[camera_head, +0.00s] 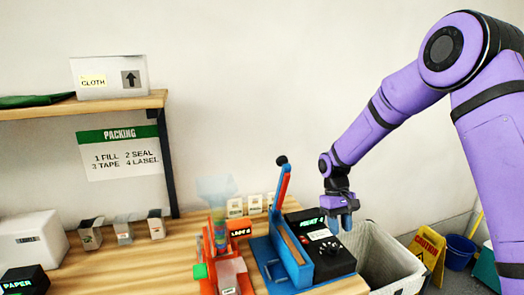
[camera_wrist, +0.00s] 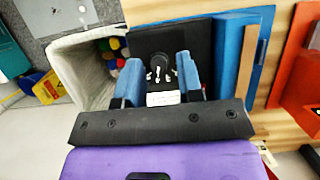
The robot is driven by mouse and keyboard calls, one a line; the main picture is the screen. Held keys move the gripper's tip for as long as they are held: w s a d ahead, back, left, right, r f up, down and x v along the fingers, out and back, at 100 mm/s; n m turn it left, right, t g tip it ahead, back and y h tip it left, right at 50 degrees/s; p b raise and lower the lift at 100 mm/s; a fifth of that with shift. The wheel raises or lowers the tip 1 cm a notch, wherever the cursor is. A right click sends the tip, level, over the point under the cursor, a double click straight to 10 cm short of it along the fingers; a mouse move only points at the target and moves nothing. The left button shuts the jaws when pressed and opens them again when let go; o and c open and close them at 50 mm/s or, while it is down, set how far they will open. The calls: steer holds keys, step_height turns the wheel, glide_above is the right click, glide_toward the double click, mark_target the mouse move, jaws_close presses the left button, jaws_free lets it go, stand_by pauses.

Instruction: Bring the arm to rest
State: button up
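My purple arm reaches in from the right in the head view. My gripper (camera_head: 341,222) hangs pointing down above the black device (camera_head: 331,262) with a lit display and a knob, at the right end of the table. In the wrist view my gripper (camera_wrist: 160,85) has its two blue fingers apart, with nothing held between them. The black device (camera_wrist: 150,42) shows behind and between the fingers, with its knob and a white label. The height of the fingertips above the device is hard to tell.
A blue lever sealer (camera_head: 285,255) and an orange machine (camera_head: 222,255) stand left of the device. A pale bin (camera_head: 385,265) with colourful contents stands beside the table. A yellow caution sign (camera_head: 428,250) and blue bucket (camera_head: 460,250) are farther right. A shelf (camera_head: 100,107) is upper left.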

steer(key=s+d+r+m+t, duration=0.1)
steer(key=s+d+r+t, duration=0.15)
steer(key=s+r, duration=0.6)
steer(key=s+d+r+m+t, duration=0.1)
steer(key=s+d+r+t, duration=0.3)
steer(key=r, duration=0.8)
steer(key=s+d+r+t, duration=0.1)
steer(key=s+r, duration=0.2)
steer(key=s, duration=0.7)
steer(key=s+r+m+t+y, duration=0.1)
steer(key=s+r+t, duration=0.1)
steer(key=s, duration=0.8)
steer(key=shift+d+r+m, duration=0.3)
steer(key=shift+d+r, duration=0.05)
steer(key=shift+r, duration=0.2)
steer(key=shift+s, duration=0.1)
